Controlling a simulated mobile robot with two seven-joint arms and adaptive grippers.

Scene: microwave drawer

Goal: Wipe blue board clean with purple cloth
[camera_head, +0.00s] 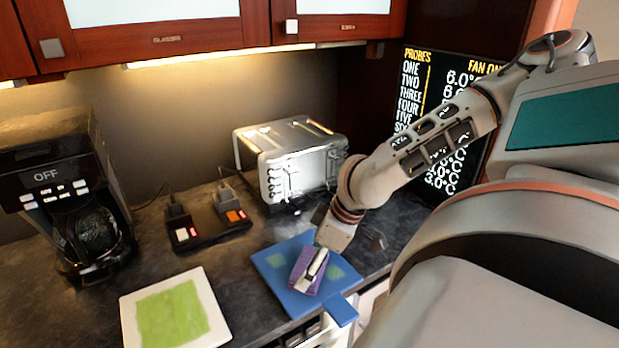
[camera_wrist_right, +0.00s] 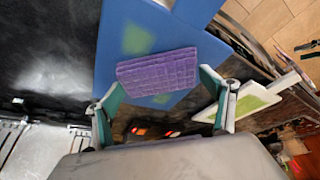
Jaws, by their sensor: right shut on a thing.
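The blue board (camera_head: 291,249) lies on the dark counter with its handle toward the front right. Pale green smears (camera_head: 277,260) show on it on either side of the cloth; one smear (camera_wrist_right: 138,40) is also clear in the right wrist view. The purple cloth (camera_head: 298,275) is a thick ribbed pad over the middle of the board (camera_wrist_right: 185,25). My right gripper (camera_head: 315,268) is shut on the purple cloth (camera_wrist_right: 155,72), which sits between its fingers in the right wrist view. Whether the cloth's underside touches the board is hidden. My left gripper is not in view.
A white board (camera_head: 216,334) with a green patch lies left of the blue board. A black coffee maker (camera_head: 65,190) stands at left. The counter's front edge is close.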

